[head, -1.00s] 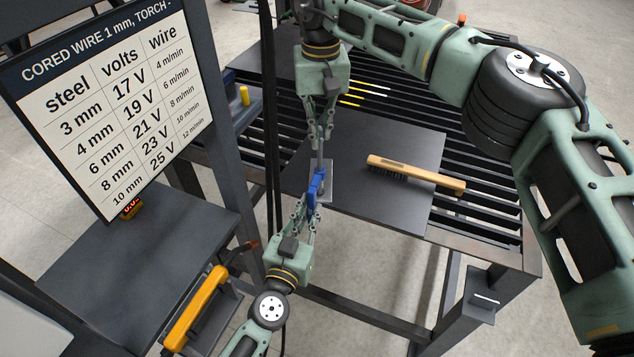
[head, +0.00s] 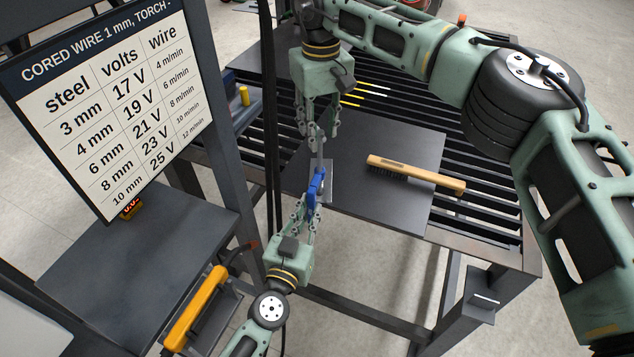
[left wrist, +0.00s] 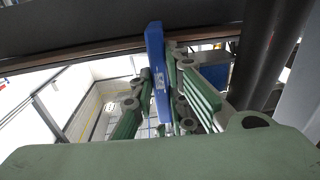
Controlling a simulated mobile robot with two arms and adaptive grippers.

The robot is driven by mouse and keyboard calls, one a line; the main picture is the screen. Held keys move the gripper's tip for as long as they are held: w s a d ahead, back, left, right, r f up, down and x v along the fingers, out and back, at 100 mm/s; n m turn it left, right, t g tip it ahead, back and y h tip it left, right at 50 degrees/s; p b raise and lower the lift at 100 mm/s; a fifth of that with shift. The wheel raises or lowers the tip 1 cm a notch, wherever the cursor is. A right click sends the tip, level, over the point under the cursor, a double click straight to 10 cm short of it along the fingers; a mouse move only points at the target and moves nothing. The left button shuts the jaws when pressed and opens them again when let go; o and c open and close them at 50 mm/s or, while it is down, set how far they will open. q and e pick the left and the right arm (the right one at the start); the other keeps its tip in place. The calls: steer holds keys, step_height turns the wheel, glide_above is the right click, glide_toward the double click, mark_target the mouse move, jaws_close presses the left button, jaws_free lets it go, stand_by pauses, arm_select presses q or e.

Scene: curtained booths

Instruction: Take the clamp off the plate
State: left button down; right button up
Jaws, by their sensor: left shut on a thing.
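The clamp (head: 314,186) has a blue body and a grey bar that rises from it. It stands at the left front edge of the dark plate (head: 400,207) on the slatted bench, over a small grey piece (head: 328,190). My left gripper (head: 311,207) comes from below and is shut on the blue body, which also shows between its fingers in the left wrist view (left wrist: 157,75). My right gripper (head: 319,143) points down from above, with its fingertips at the top of the grey bar. Whether they grip it is too small to tell.
A wire brush with a wooden handle (head: 415,174) lies on the plate to the right. Yellow and white rods (head: 368,92) lie on the slats behind. A settings board (head: 110,100) and a dark side table (head: 140,245) stand at the left. A dark post and cable run close by.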

steer(key=shift+r, duration=1.5)
steer(key=m, duration=0.7)
steer(key=shift+m, duration=0.4)
steer(key=m, duration=0.4)
steer(key=m, duration=0.4)
steer(key=shift+m, duration=0.3)
steer(key=m, duration=0.5)
steer(key=shift+m, duration=1.3)
